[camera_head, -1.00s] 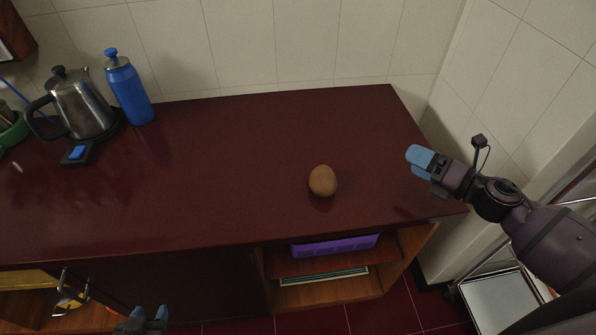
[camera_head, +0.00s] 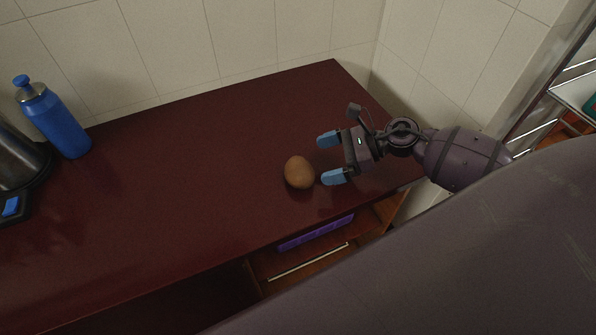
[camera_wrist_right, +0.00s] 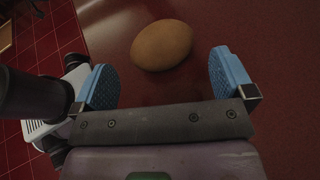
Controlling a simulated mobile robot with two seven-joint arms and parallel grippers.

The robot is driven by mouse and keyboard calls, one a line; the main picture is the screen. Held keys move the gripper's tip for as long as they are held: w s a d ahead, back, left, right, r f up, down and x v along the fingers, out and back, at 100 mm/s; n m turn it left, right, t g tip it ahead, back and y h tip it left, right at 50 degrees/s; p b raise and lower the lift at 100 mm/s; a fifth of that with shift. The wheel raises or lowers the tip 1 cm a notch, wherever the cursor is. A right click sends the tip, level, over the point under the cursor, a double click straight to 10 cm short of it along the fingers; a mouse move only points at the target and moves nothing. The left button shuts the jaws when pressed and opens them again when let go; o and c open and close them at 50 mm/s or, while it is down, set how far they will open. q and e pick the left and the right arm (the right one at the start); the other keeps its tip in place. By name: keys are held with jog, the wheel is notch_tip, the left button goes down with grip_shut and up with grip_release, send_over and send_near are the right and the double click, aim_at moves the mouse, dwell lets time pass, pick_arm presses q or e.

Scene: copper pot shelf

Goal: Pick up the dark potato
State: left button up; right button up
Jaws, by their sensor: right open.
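The potato (camera_head: 299,172) is brown and egg-shaped. It lies on the dark red countertop (camera_head: 190,170), toward its right end. My right gripper (camera_head: 331,158) is open, with its blue fingertips pointing left toward the potato and nothing between them. In the head view the potato is just left of the fingertips, closest to the lower one. In the right wrist view the potato (camera_wrist_right: 162,45) lies beyond the two blue fingers (camera_wrist_right: 165,82), between their lines and a little nearer the left one. My left gripper is not in view.
A blue bottle (camera_head: 52,118) and a metal kettle (camera_head: 18,160) stand at the left on the counter. A tiled wall runs behind and to the right. An open shelf with a purple item (camera_head: 316,232) is below the front edge. The counter's middle is clear.

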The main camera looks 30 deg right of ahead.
aim_at(309, 167)
jog(key=shift+f+p+x, duration=0.15)
jog(key=shift+p+x, duration=0.15)
jog(key=shift+x, duration=1.6)
jog(key=shift+f+p+x, duration=0.15)
jog(key=shift+p+x, duration=0.15)
jog(key=shift+x, duration=1.55)
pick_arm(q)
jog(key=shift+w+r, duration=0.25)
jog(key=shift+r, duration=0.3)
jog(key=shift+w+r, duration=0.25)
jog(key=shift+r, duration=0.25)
pick_arm(e)
jog(key=shift+s, duration=0.2)
jog(key=c, duration=0.8)
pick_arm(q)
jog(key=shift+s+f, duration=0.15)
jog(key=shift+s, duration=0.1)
pick_arm(e)
jog(key=shift+o, duration=0.2)
